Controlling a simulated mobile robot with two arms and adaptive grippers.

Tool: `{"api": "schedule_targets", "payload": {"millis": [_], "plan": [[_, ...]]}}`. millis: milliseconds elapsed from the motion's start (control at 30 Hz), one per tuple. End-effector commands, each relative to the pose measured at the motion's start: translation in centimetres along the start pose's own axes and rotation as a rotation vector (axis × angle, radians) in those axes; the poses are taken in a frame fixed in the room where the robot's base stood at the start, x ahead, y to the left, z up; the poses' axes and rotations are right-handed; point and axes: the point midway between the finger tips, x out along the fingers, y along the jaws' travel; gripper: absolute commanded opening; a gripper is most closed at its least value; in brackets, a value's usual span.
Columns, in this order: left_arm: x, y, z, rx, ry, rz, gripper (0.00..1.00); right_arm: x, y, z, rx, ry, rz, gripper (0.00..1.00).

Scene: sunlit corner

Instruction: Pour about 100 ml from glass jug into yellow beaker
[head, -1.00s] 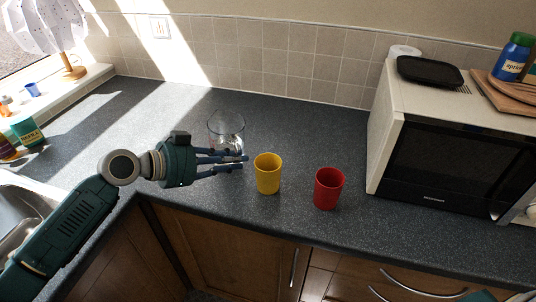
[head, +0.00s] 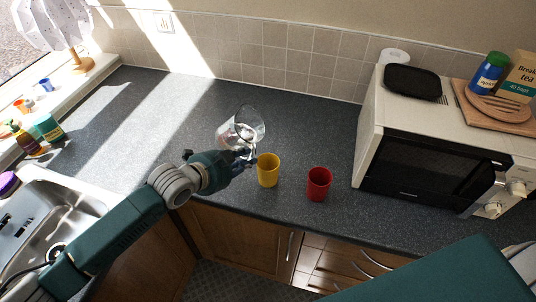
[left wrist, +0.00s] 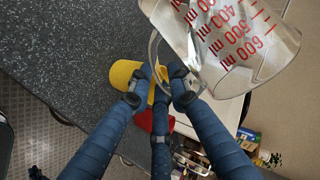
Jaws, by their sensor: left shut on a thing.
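The clear glass jug (head: 238,132) is tilted beside and behind the yellow beaker in the head view. My left gripper (head: 246,156) is shut on the jug at its handle side. In the left wrist view the jug (left wrist: 235,40) shows red ml marks, and its handle loop lies at the fingers of my left gripper (left wrist: 160,86). The yellow beaker (head: 268,172) stands upright on the worktop, just right of the gripper. It shows partly behind the fingers in the left wrist view (left wrist: 122,75). I cannot make out the liquid level. My right gripper is out of view.
A red beaker (head: 319,184) stands right of the yellow one. A microwave (head: 432,155) fills the right side, with a black tray (head: 412,82) on top. A sink (head: 62,215) is at the left. The worktop behind and left of the jug is clear.

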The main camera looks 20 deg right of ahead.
Motion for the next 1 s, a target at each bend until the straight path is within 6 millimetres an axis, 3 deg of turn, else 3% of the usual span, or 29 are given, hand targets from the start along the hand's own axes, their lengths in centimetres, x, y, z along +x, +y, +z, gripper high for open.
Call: {"api": "schedule_targets", "payload": {"millis": [467, 1000], "plan": [[-0.4, -1.1, 0.2, 0.184, -0.104, -0.057, 0.00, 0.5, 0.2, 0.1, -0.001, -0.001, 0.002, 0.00], [-0.1, -0.6, 0.9, 0.280, -0.161, -0.086, 0.00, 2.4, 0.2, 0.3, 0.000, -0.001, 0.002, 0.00]]}}
